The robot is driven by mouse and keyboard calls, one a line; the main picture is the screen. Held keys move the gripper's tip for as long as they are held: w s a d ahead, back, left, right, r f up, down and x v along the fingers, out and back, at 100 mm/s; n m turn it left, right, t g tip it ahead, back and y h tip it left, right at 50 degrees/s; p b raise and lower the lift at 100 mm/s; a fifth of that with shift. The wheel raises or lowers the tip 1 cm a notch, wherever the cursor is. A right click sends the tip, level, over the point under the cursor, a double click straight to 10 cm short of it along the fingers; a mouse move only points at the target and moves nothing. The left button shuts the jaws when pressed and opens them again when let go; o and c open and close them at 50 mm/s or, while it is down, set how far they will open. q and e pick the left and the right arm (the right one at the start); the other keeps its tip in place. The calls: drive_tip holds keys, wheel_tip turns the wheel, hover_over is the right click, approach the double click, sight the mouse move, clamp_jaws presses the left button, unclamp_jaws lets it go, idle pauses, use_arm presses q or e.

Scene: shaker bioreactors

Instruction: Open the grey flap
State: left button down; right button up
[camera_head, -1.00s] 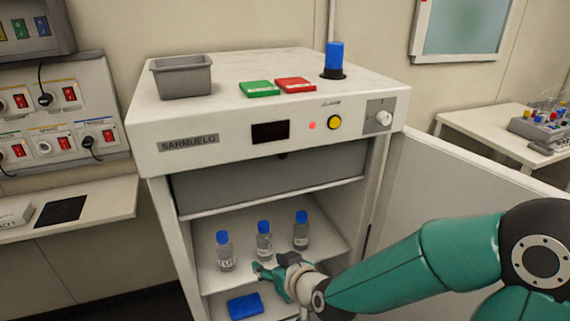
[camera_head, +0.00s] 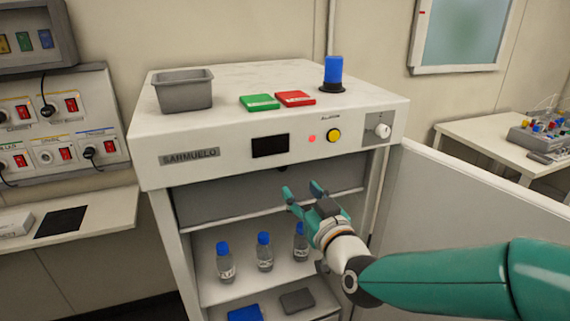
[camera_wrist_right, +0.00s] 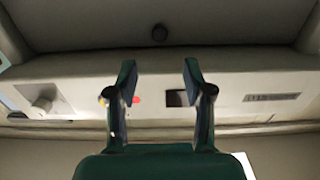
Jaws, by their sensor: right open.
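The grey flap (camera_head: 225,197) is closed across the upper opening of the white cabinet, under its front panel. A small dark knob (camera_head: 282,169) sits at its top edge. In the right wrist view, which is upside down, the flap (camera_wrist_right: 80,24) fills the top with the knob (camera_wrist_right: 159,33) near the middle. My right gripper (camera_head: 303,190) is open and empty in front of the flap, a little below and right of the knob. In the wrist view its two fingers (camera_wrist_right: 159,70) point toward the knob, apart from it. My left gripper is not in view.
The cabinet door (camera_head: 480,220) stands open at right, beside my arm. Several blue-capped bottles, including one at left (camera_head: 225,262), stand on the shelf below. A grey bin (camera_head: 184,92), a green box (camera_head: 259,102) and a red box (camera_head: 295,98) rest on top.

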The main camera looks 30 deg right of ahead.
sight(284, 169)
drive_tip(key=p+x, duration=0.2)
drive_tip(key=x, duration=0.8)
drive_tip(key=shift+w+d, duration=0.15)
drive_tip(key=shift+w, duration=0.15)
clamp_jaws()
